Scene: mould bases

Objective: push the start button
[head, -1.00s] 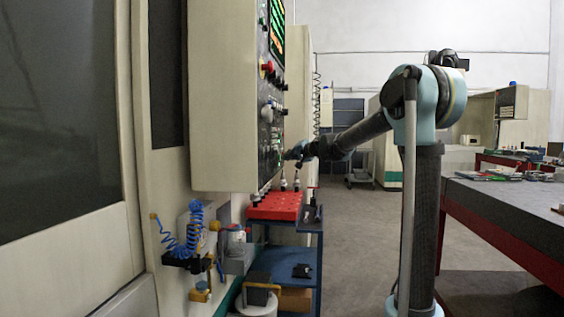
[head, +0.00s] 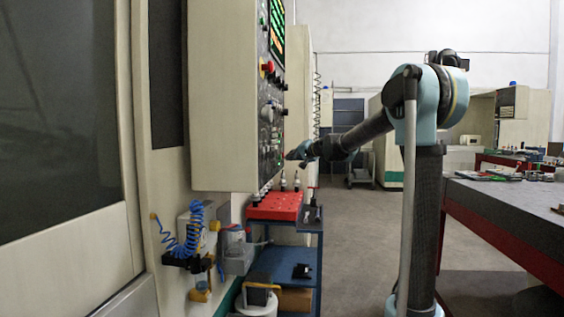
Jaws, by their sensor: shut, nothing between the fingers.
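The machine's control panel (head: 271,120) faces right on the side of a beige housing and shows at a steep angle. A small green spot (head: 280,163) shows low on the panel, just left of my gripper; I cannot tell for sure whether it is the start button. A red knob (head: 267,67) sits higher up, under the screen (head: 277,30). My gripper (head: 290,155) is shut and empty, at the height of the panel's lower part. Its tips point left at the panel, with a small gap showing between them and the panel face.
A blue cart (head: 290,240) with a red tool tray (head: 275,207) and upright tool holders stands below the panel and my gripper. A workbench (head: 510,205) with a red frame is at the right.

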